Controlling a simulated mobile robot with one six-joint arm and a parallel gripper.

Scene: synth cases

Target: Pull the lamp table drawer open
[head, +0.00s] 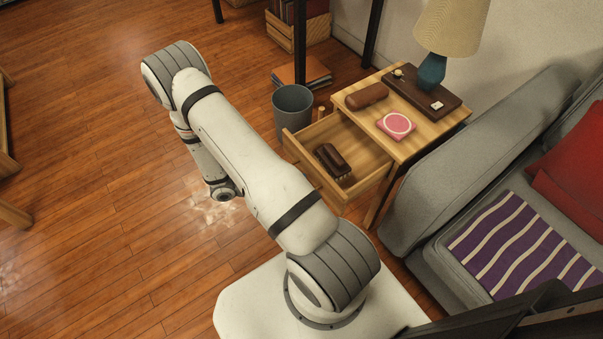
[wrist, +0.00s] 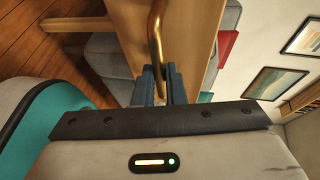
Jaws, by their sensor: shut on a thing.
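The lamp table (head: 425,142) is light wood and stands beside the sofa. Its drawer (head: 362,150) is out from the table, with its inside showing and a dark brown brush-like thing (head: 332,160) lying in it. In the wrist view, my gripper (wrist: 165,75) has its blue-grey fingers closed on the curved brass handle (wrist: 155,35) at the pale wooden drawer front (wrist: 193,40). In the head view my arm hides the gripper, the handle and part of the drawer front.
On the tabletop are a blue-based lamp (head: 432,72), a dark tray (head: 420,90), a brown case (head: 366,96) and a pink coaster (head: 396,126). A grey bin (head: 292,112) stands close beside the drawer. The grey sofa (head: 450,165) is at right. Open floor lies left.

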